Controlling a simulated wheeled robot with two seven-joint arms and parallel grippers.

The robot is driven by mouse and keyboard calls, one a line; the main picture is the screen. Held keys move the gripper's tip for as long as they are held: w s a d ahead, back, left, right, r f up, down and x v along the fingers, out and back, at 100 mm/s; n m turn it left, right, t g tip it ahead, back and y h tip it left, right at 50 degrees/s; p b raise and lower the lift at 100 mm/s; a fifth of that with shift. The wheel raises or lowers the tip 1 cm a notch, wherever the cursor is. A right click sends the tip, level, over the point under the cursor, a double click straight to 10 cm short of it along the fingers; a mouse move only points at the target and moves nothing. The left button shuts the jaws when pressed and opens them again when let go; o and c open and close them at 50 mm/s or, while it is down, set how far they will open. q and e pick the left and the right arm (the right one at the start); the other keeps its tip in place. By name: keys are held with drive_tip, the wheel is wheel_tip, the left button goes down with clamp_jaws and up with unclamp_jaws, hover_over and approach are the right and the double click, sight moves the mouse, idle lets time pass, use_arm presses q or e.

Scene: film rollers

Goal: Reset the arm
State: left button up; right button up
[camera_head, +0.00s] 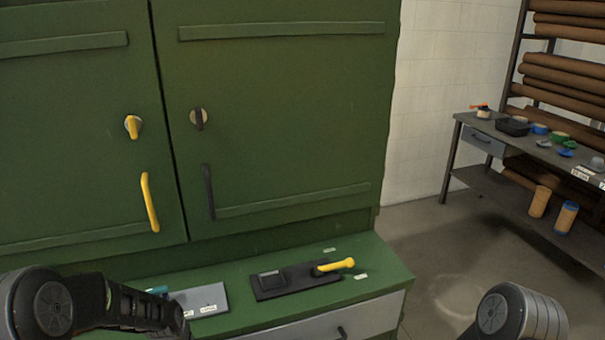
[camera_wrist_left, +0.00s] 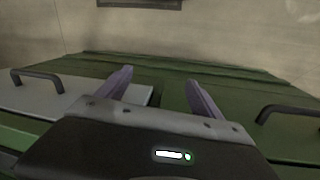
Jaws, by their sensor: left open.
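My left arm (camera_head: 110,300) comes in at the lower left of the head view, in front of the green cabinet; its gripper fingers cannot be made out there. In the left wrist view my left gripper (camera_wrist_left: 158,88) is open, with two purple-grey fingers apart and nothing between them. Behind the fingers are a green surface (camera_wrist_left: 170,70) and a dark handle (camera_wrist_left: 290,113) at the right. My right arm (camera_head: 520,315) shows only as a rounded dark and grey link at the bottom right of the head view. The right gripper is out of view.
The green cabinet (camera_head: 285,100) has shut doors with a yellow handle (camera_head: 149,202) and a dark handle (camera_head: 208,192). A black plate with a yellow lever (camera_head: 335,265) lies on its ledge. A workbench (camera_head: 520,140) with small items stands at the right. Floor between is clear.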

use_arm(q)
drive_tip(key=s+d+f+h, duration=0.1)
drive_tip(key=s+d+f, duration=0.5)
drive_tip(key=s+d, duration=0.2)
drive_tip(key=s+d+f+h, duration=0.1)
drive_tip(key=s+d+f, duration=0.6)
drive_tip(key=s, duration=0.5)
drive_tip(key=shift+d, duration=0.45)
